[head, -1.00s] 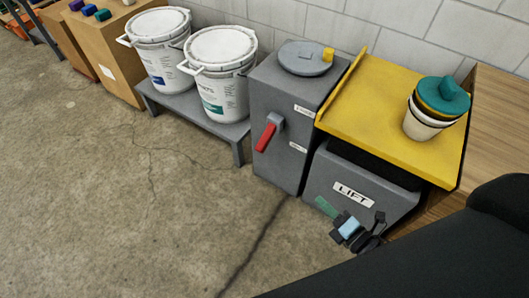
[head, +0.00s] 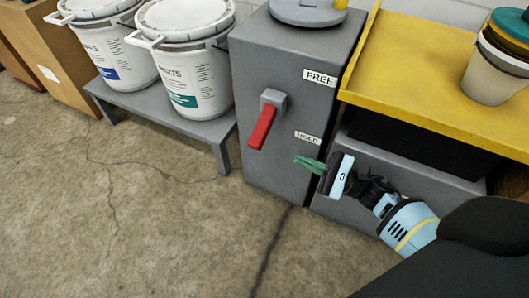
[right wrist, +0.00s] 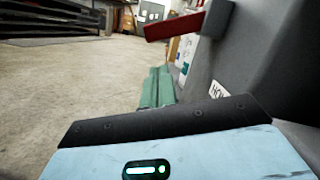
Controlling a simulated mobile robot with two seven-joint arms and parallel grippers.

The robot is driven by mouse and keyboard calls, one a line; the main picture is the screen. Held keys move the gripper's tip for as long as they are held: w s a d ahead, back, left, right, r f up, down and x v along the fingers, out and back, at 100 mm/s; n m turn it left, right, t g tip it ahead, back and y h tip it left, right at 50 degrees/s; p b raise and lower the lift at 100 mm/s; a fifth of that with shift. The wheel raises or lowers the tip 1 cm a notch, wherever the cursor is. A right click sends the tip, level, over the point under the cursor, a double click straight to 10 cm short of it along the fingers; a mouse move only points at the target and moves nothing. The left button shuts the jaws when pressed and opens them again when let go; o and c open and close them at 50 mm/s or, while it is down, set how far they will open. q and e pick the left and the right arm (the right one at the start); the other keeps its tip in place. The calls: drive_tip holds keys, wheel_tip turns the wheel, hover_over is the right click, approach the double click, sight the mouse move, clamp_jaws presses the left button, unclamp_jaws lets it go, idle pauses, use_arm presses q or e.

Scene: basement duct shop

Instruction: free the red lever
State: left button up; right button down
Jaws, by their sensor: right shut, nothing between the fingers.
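The red lever (head: 262,127) hangs from a grey pivot block on the front of a grey cabinet (head: 290,50). It slopes down and slightly left. A FREE label (head: 320,77) is right of and above the pivot, and a HOLD label (head: 308,137) is level with the lever's lower part. My right gripper (head: 298,161) has green fingers, shut and empty, below and right of the lever, apart from it. In the right wrist view the lever (right wrist: 173,26) crosses the top, beyond the closed fingertips (right wrist: 158,72). My left gripper is not in view.
A yellow-topped unit (head: 420,80) with stacked cups (head: 497,65) stands right of the cabinet. White buckets (head: 185,60) sit on a low grey bench (head: 170,128) to the left. The concrete floor (head: 130,220) in front is clear.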

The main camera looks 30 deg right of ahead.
sight(264, 125)
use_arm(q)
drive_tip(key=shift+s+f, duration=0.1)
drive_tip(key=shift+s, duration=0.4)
use_arm(e)
drive_tip(key=shift+f, duration=0.2)
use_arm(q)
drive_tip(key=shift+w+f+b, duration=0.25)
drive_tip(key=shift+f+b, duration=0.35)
use_arm(e)
drive_tip(key=x, duration=1)
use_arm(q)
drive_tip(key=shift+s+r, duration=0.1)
use_arm(e)
drive_tip(key=shift+a, duration=0.1)
